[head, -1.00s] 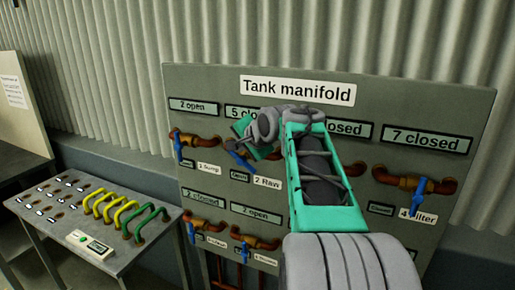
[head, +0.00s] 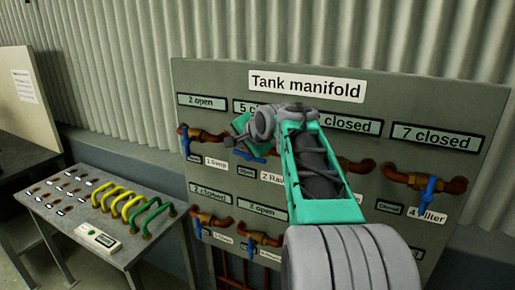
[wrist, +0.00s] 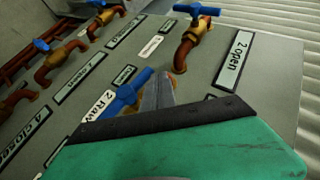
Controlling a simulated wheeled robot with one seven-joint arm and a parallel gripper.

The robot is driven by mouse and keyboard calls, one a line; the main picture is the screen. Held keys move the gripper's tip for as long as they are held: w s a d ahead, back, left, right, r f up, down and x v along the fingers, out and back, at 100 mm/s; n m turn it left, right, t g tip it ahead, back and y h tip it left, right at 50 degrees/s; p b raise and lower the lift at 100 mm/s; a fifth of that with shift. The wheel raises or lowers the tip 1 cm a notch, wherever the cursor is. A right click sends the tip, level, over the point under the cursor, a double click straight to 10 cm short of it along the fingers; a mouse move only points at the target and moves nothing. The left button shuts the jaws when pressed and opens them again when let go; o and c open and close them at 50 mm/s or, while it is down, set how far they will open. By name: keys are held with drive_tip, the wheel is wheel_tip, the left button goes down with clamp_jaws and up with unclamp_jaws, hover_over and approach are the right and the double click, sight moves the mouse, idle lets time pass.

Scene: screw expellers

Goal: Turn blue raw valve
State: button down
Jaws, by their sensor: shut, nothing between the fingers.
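The Raw valve's blue lever (head: 252,155) sits above the "2 Raw" label (head: 272,177) on the grey manifold panel, partly hidden behind my gripper and arm. In the wrist view the blue lever (wrist: 122,95) lies slanted beside the finger, with the "2 Raw" label (wrist: 100,103) next to it. My gripper (head: 228,142) is in front of the panel, just up and left of that lever. Its fingers (wrist: 158,92) are shut and empty, close to the lever; I cannot tell whether they touch it. The valve's body is mostly hidden.
The "1 Sump" valve's blue lever (head: 186,141) is left of my gripper, and the "4 Filter" lever (head: 429,194) is far right. Lower valves (head: 250,242) sit beneath.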

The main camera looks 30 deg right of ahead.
idle(0.4)
drive_tip(key=r+p, duration=0.4)
drive_tip(key=shift+w+d, duration=0.15)
drive_tip(key=shift+d, duration=0.25)
drive_tip(key=s+a+r+b, duration=0.1)
drive_tip(key=s+a+r, duration=0.2)
drive_tip(key=r, duration=0.5)
drive_tip(key=shift+s+a+r+b, duration=0.2)
drive_tip(key=shift+s+b, duration=0.05)
drive_tip(key=shift+b, duration=0.05)
drive_tip(key=s+a+b, duration=0.3)
drive_tip(key=s+a, duration=0.1)
drive_tip(key=a, duration=0.2)
drive_tip(key=shift+s+a+b, duration=0.2)
drive_tip(key=shift+a+b, duration=0.15)
